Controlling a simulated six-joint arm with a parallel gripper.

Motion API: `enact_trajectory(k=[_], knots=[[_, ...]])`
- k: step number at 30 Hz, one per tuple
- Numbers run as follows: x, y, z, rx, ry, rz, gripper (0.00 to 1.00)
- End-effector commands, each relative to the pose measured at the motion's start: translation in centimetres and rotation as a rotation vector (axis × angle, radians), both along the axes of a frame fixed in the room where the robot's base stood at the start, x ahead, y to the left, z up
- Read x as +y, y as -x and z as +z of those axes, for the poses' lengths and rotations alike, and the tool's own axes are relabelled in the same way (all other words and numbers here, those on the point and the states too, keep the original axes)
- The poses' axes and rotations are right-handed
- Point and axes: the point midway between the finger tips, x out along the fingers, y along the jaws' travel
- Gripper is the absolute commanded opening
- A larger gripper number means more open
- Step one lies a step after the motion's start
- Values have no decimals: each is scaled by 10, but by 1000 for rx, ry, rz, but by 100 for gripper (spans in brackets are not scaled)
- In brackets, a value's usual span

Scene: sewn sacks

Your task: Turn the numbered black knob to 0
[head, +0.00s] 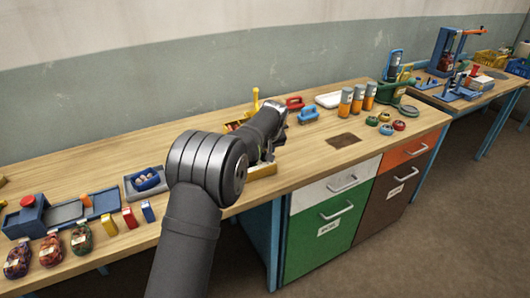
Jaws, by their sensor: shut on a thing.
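I cannot make out the numbered black knob in the head view; my arm covers the place around my gripper. My gripper (268,154) is low over the middle of the workbench, mostly hidden behind my own wrist and forearm. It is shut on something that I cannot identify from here. A yellow-edged item (262,172) shows just below my gripper on the bench. No number or pointer can be read.
Orange-grey cylinders (345,103) stand to the right. Several sacks (81,239) and a blue tray (148,182) are at left.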

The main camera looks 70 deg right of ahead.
Motion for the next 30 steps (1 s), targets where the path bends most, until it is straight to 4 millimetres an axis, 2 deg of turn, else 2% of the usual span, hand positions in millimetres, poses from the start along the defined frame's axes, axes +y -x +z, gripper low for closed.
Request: enact_trajectory(k=[3, 4, 5, 13, 17, 23, 30], knots=[[0, 0, -1, 0, -2, -1, 6], [0, 0, -1, 1, -2, -1, 32], [0, 0, -1, 1, -2, -1, 38], [0, 0, 0, 0, -1, -2, 38], [2, 2, 8, 0, 1, -2, 38], [14, 10, 42, 0, 2, -3, 38], [33, 22, 97, 0, 4, -3, 38]])
